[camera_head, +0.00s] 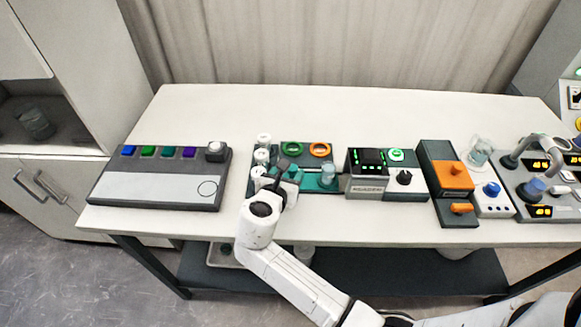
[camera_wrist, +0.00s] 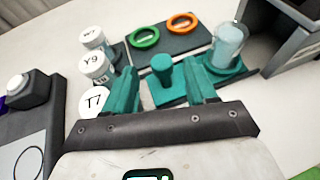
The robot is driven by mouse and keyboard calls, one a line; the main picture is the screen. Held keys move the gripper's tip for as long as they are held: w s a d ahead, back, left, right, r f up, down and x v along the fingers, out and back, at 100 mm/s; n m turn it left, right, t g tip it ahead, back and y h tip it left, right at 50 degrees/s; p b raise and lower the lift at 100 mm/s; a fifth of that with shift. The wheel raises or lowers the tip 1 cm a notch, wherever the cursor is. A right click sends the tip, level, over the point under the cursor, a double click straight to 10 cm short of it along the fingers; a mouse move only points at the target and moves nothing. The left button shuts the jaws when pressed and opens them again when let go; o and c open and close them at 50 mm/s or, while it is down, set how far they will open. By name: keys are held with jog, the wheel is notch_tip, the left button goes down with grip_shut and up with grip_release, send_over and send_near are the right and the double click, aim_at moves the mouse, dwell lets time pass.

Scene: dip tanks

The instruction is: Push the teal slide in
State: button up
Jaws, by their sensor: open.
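The teal slide (camera_head: 313,183) lies on the table left of the reader (camera_head: 367,174), sticking out of it. In the wrist view, the slide (camera_wrist: 172,94) has an upright teal knob (camera_wrist: 162,66) near its left end. A clear cup with pale contents (camera_wrist: 229,44) stands on its right part, near the open side of the reader (camera_wrist: 281,38). My gripper (camera_wrist: 164,72) is open, its two teal fingers on either side of the knob, with visible gaps. In the head view my gripper (camera_head: 282,174) partly hides the slide's left end.
White labelled vials (camera_wrist: 97,66) stand close to the left finger. Green (camera_head: 292,149) and orange rings (camera_head: 320,149) lie on a dark plate behind the slide. A button panel (camera_head: 160,178) is at left. A dark unit with orange parts (camera_head: 447,182) stands right of the reader.

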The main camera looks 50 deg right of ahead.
aim_at(292, 168)
jog(key=shift+x, duration=1.7)
jog(key=shift+s, duration=0.1)
jog(key=shift+c, duration=0.4)
grip_shut()
